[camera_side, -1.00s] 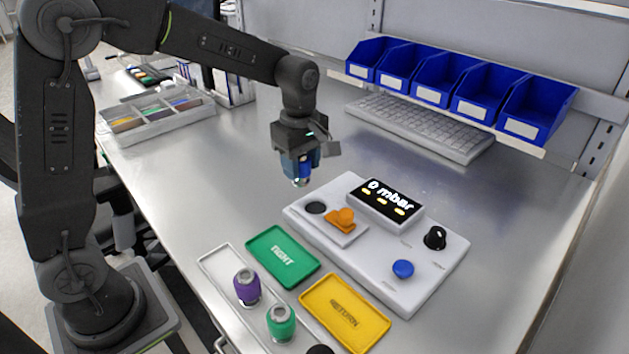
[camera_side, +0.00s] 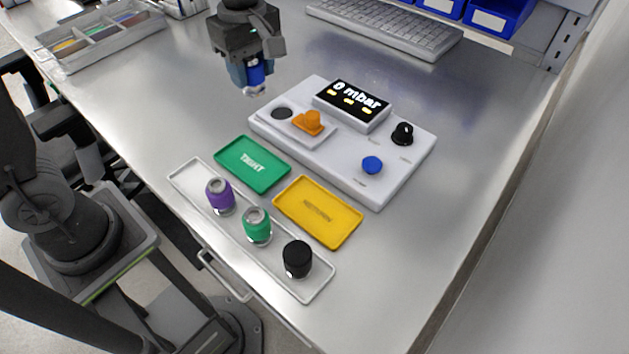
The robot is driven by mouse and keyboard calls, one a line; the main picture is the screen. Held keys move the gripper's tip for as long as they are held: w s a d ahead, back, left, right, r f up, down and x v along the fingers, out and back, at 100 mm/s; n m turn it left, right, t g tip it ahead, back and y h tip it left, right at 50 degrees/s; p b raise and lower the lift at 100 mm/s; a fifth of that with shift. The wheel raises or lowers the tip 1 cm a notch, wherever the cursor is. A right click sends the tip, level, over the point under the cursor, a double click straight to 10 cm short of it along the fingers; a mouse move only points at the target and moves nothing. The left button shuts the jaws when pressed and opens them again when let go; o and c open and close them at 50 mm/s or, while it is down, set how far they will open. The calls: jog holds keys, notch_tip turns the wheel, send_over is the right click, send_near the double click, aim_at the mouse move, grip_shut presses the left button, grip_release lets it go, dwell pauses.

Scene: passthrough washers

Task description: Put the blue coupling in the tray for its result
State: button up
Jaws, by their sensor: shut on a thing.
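My gripper (camera_side: 252,76) is shut on the blue coupling (camera_side: 256,74) and holds it upright above the table, behind and left of the test device. The coupling's metal lower end shows below the jaws. The green tray (camera_side: 252,165), marked TIGHT, lies empty in front of the device. The yellow tray (camera_side: 318,212), its label appearing to read RETURN, lies empty to its right. The device's display (camera_side: 352,104) reads 0 mbar, with small yellow lights below the reading.
A white tray (camera_side: 187,178) at the front holds a purple coupling (camera_side: 220,196), a green coupling (camera_side: 257,226) and a black one (camera_side: 297,259). The device (camera_side: 398,172) has an orange clamp (camera_side: 312,123), blue button (camera_side: 372,165) and black knob (camera_side: 402,134). A keyboard (camera_side: 385,27) lies behind.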

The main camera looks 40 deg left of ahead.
jog(key=s+d+f, duration=0.1)
jog(key=s+d, duration=0.2)
jog(key=d, duration=0.5)
send_over(317, 211)
jog(key=shift+m, duration=0.4)
notch_tip(317, 211, down, 7)
jog(key=shift+d+f, duration=0.1)
jog(key=shift+f, duration=1.95)
jog(key=shift+f, duration=0.15)
jog(key=o, duration=1)
